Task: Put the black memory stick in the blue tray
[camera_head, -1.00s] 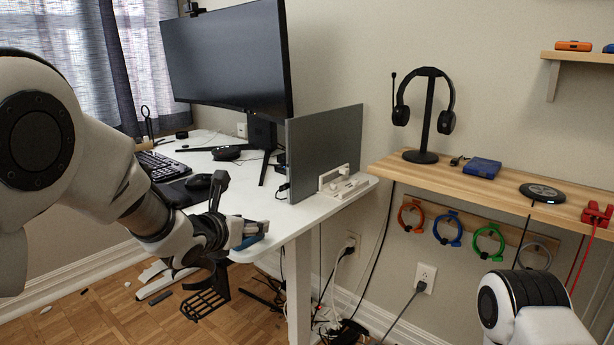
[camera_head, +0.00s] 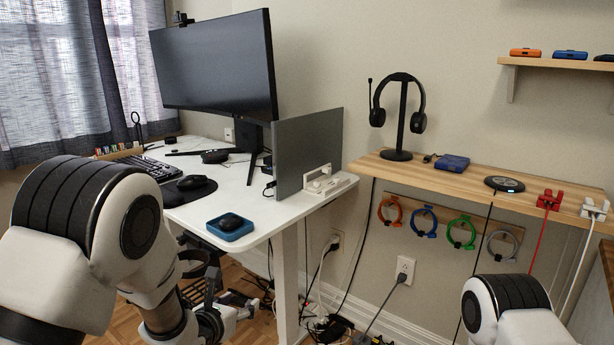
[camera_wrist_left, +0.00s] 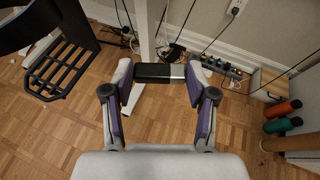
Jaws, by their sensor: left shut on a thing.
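In the left wrist view my left gripper (camera_wrist_left: 158,78) is shut on the black memory stick (camera_wrist_left: 153,73), which has a silver end and lies crosswise between the fingertips. In the head view the left gripper (camera_head: 236,313) is low, below and in front of the white desk's near edge; the stick cannot be made out there. The blue tray (camera_head: 232,237) sits on the desk's near right corner, above the gripper, with a dark rounded object (camera_head: 230,221) in it. My right gripper is not in view; only part of that arm shows.
The white desk (camera_head: 262,210) carries a monitor (camera_head: 215,65), keyboard, mouse (camera_head: 192,183) and a grey divider (camera_head: 308,150). A wooden shelf (camera_head: 450,182) with a headphone stand is at right. Cables lie on the floor below. The space in front of the desk is open.

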